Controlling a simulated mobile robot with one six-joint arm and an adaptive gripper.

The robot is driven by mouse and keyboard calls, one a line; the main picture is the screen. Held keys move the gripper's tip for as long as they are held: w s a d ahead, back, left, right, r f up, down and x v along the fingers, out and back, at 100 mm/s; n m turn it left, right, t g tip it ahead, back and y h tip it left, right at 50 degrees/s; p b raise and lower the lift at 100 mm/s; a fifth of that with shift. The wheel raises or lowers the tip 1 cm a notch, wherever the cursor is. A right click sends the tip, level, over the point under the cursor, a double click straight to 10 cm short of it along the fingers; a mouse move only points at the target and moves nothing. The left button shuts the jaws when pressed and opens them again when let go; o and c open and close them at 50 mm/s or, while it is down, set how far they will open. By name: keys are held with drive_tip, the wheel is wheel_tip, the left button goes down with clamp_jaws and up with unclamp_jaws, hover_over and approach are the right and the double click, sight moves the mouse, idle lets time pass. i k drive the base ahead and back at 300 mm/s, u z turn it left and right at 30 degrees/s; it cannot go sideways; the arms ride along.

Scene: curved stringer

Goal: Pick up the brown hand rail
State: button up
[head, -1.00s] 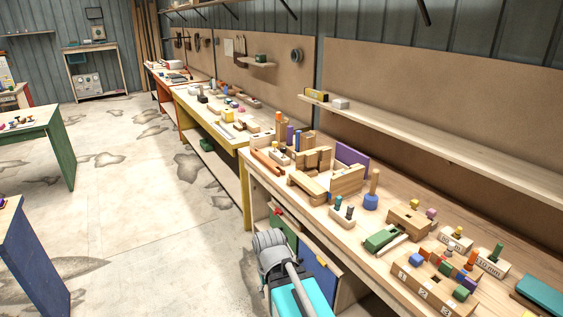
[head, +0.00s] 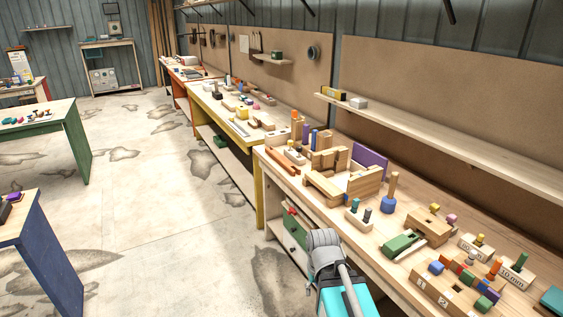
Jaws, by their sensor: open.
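A long, thin reddish-brown bar (head: 282,162), which looks like the brown hand rail, lies near the front left edge of the nearest workbench. It is left of a light wooden block assembly (head: 332,186) that has curved and straight pieces. Part of my arm shows at the bottom centre, in front of the bench and right of the bar in the picture. My gripper's fingers are not in view.
The nearest bench (head: 395,268) also bears a purple panel (head: 369,161), a green block (head: 403,243) and several pegged blocks. A shelf (head: 440,132) runs behind it. A yellow-framed bench (head: 204,108) stands beyond. The floor (head: 150,215) at left is open.

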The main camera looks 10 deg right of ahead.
sight(280, 160)
drive_tip(key=i, duration=1)
